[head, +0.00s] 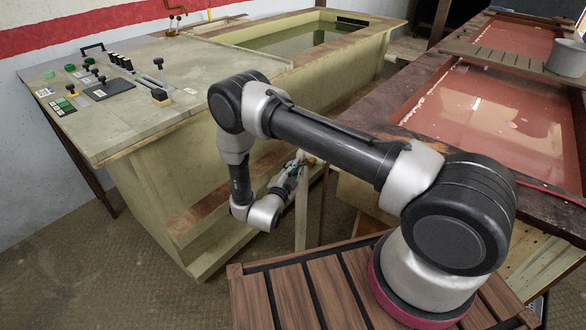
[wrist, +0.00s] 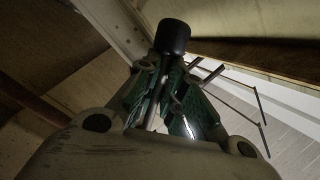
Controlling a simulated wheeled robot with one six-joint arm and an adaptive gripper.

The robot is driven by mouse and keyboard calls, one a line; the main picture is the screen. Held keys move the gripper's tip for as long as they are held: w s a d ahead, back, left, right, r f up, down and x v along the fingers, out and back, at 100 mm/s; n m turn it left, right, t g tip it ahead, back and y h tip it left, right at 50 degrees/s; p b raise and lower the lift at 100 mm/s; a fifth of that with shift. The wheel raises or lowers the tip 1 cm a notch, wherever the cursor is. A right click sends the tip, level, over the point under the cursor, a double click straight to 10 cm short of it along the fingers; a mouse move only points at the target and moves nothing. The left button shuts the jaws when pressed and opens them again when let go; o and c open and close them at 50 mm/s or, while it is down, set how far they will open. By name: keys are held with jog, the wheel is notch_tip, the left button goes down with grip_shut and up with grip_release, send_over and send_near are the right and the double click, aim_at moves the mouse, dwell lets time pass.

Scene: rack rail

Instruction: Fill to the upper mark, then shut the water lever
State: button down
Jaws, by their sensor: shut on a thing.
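The stone-sided tank (head: 375,50) stands at the back centre and holds dark greenish water (head: 300,42). A short dark strip (head: 352,21) shows on its far inner wall; I cannot tell whether this is the upper mark. My gripper (head: 303,161) is low beside the tank's near side, below its rim. In the wrist view its fingers (wrist: 170,72) are closed together on a handle with a black cylindrical knob (wrist: 173,36), which sticks out past the fingertips. The handle looks like a lever, but most of it is hidden by the fingers.
A sloping control desk (head: 150,110) with several small levers and knobs stands at the left. A red-bottomed trough (head: 490,115) with a plank and a grey pot (head: 566,58) is at the right. A pale post (head: 301,210) stands close to my gripper. Floor is open at left.

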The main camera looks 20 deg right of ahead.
jog(key=shift+a+f, duration=0.25)
jog(key=shift+a, duration=0.05)
jog(key=s+f+n, duration=0.1)
jog(key=d+n+g, duration=0.1)
jog(key=n, duration=0.1)
jog(key=s+d+f+n, duration=0.1)
jog(key=n, duration=0.1)
jog(key=shift+s+f+g+y, duration=0.3)
jog(key=shift+f+g, duration=0.05)
jog(key=shift+g, duration=0.05)
jog(key=shift+s+d+f+n+g, duration=0.25)
jog(key=shift+s+d+n+g, duration=0.3)
jog(key=shift+s+n, duration=0.4)
jog(key=shift+s+d+f+n+g, duration=0.2)
jog(key=shift+s+d+n+g, duration=0.35)
jog(key=shift+n, duration=0.7)
jog(key=shift+s, duration=0.2)
jog(key=c, duration=1.5)
grip_release()
